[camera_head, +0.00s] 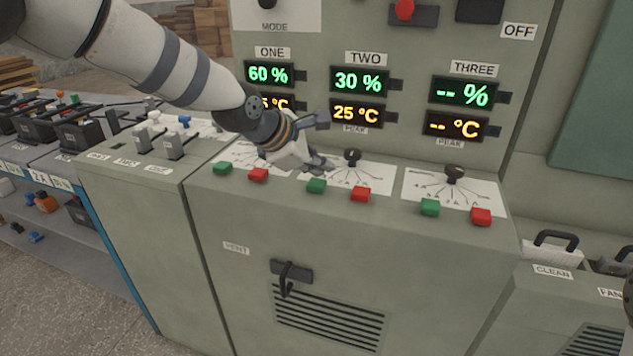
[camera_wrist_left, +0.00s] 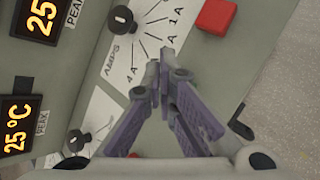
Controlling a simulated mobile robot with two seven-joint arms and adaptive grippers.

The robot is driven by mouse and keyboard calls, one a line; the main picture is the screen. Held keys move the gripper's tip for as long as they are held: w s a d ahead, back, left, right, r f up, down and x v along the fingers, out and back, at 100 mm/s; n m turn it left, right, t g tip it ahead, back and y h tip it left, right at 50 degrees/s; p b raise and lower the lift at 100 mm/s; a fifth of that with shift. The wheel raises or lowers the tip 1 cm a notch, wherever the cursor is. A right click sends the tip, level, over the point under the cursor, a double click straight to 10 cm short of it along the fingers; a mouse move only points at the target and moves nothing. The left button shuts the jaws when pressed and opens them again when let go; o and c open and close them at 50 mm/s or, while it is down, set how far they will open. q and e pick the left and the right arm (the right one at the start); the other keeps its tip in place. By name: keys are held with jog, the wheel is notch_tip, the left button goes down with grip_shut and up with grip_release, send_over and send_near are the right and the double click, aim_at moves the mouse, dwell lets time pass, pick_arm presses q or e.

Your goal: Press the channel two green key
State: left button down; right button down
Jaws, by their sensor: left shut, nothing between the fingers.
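The channel two green key (camera_head: 316,186) is on the sloped panel, left of the channel two red key (camera_head: 361,194) and below the channel two knob (camera_head: 353,157). My left gripper (camera_head: 321,164) is shut and empty, its tips just above and behind the green key in the head view. I cannot tell whether they touch the panel. In the left wrist view the shut fingers (camera_wrist_left: 160,75) show beside the channel two knob (camera_wrist_left: 122,18) and its red key (camera_wrist_left: 215,16). The green key is not visible there, apparently hidden behind the fingers. My right gripper is not in view.
Channel one's green key (camera_head: 222,168) and red key (camera_head: 258,174) are to the left. Channel three's green key (camera_head: 430,207), red key (camera_head: 481,216) and knob (camera_head: 454,174) are to the right. The upright display wall stands close behind the keys.

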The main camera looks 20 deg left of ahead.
aim_at(319, 184)
pick_arm(q)
jog(key=shift+f, duration=0.15)
dwell(0.4)
jog(key=shift+f, duration=0.25)
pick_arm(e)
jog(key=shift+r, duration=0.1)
pick_arm(q)
jog(key=shift+f, duration=0.5)
dwell(0.7)
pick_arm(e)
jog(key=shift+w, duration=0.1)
pick_arm(q)
jog(key=shift+r+p, duration=0.35)
jog(key=shift+r, duration=0.5)
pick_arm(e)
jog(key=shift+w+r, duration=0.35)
